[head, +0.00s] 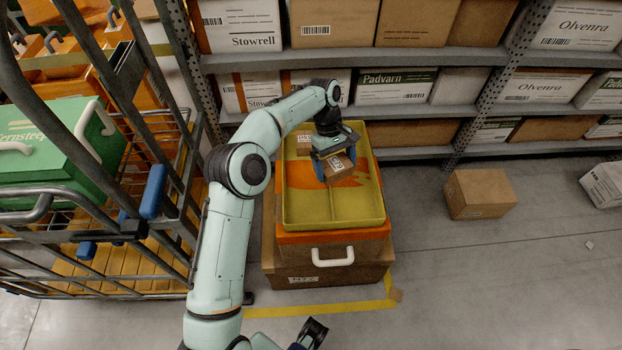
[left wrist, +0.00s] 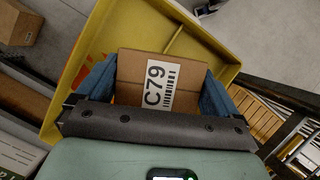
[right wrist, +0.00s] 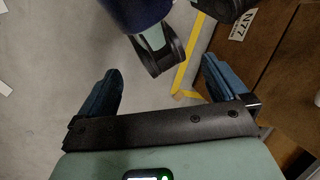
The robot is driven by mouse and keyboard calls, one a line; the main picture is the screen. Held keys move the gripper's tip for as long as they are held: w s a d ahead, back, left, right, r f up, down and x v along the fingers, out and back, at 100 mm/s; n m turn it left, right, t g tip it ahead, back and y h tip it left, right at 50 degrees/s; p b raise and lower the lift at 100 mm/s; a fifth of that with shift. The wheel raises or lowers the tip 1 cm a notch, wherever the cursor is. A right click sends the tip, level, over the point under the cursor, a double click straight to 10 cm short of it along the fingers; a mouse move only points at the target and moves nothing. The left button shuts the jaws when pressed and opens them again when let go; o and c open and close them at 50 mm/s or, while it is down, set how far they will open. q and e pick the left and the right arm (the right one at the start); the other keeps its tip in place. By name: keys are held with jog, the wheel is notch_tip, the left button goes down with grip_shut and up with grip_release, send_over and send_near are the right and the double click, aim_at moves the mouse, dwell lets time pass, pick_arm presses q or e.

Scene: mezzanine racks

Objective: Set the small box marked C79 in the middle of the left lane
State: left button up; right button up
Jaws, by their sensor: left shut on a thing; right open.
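The small brown box marked C79 (left wrist: 130,70) is held between the blue fingers of my left gripper (left wrist: 155,80), its label facing the left wrist camera. In the head view the box (head: 342,168) is tilted and held over the yellow tray (head: 284,205), right of its middle. A low divider splits the tray's near part into a left lane (head: 306,207) and a right lane; the left lane's near part is bare. The gripper hides part of the tray floor. My right gripper (right wrist: 158,85) is open and empty, with floor below it.
Another small labelled box (head: 303,133) lies at the tray's back. The tray stands on an orange case with a white handle (head: 333,258), above a brown box. A wire cart (head: 90,290) stands left, stocked shelves (head: 400,137) behind. A carton (head: 478,194) sits on the floor right.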

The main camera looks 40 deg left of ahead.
pick_arm(q)
jog(key=w+a+r+n+t+b, duration=0.2)
jog(key=a+r+n+t+b, duration=0.35)
jog(key=a+n, duration=0.6)
jog(key=shift+n+g, duration=0.25)
jog(key=shift+n, duration=0.6)
jog(key=shift+w+f+b, duration=0.15)
jog(key=shift+f+b, duration=2.5)
jog(key=shift+f, duration=6.75)
pick_arm(e)
jog(key=w+d+f+t+h, duration=0.1)
jog(key=w+d+f+t, duration=0.1)
jog(key=w+f, duration=0.6)
jog(key=shift+w+d+f+m+t, duration=0.3)
jog(key=shift+d+f, duration=0.4)
jog(key=shift+f, duration=1.35)
pick_arm(q)
jog(key=shift+y, duration=0.3)
pick_arm(e)
jog(key=shift+s, duration=0.1)
pick_arm(q)
jog(key=o, duration=0.7)
jog(key=shift+f, duration=0.15)
